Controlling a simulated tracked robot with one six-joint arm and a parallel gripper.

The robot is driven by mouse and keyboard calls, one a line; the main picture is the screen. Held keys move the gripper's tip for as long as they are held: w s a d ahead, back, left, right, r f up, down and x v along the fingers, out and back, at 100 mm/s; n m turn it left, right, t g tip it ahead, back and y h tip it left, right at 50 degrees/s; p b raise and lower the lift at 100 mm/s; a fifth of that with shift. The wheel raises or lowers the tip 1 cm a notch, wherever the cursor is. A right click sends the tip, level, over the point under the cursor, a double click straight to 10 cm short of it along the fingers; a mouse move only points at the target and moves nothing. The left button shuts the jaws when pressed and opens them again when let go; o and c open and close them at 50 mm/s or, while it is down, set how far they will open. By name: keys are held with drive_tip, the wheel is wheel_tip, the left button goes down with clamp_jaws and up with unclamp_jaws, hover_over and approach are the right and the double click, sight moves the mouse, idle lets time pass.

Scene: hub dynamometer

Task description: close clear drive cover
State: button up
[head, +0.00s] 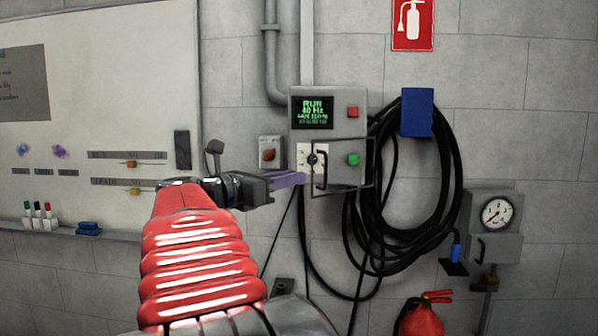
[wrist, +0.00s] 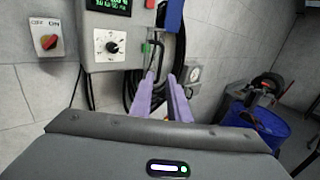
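The grey drive box (head: 328,128) hangs on the wall, with a lit green screen, a red button, a green button and a dial. The clear drive cover (head: 345,191) shows mainly as a thin dark frame around the box's lower half, standing out from its face. A black bar handle (head: 320,169) shows in front of the dial; in the wrist view the handle (wrist: 157,50) is just beyond the fingertips. My gripper (head: 300,179) has purple fingers. In the wrist view my gripper (wrist: 164,72) is open, with a visible gap and nothing clearly between the fingers.
A rotary switch (head: 269,153) is left of the box. A coiled black cable (head: 405,190) hangs close on the right under a blue holder (head: 417,113). A gauge box (head: 495,220) and red extinguisher (head: 421,318) are lower right. A whiteboard (head: 120,90) is left.

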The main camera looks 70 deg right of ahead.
sight(325, 185)
drive_tip(key=x, duration=1.2)
drive_tip(key=shift+s+d, duration=0.15)
drive_tip(key=shift+d, duration=0.2)
drive_tip(key=shift+c, duration=0.6)
clamp_jaws()
drive_tip(key=shift+a, duration=0.15)
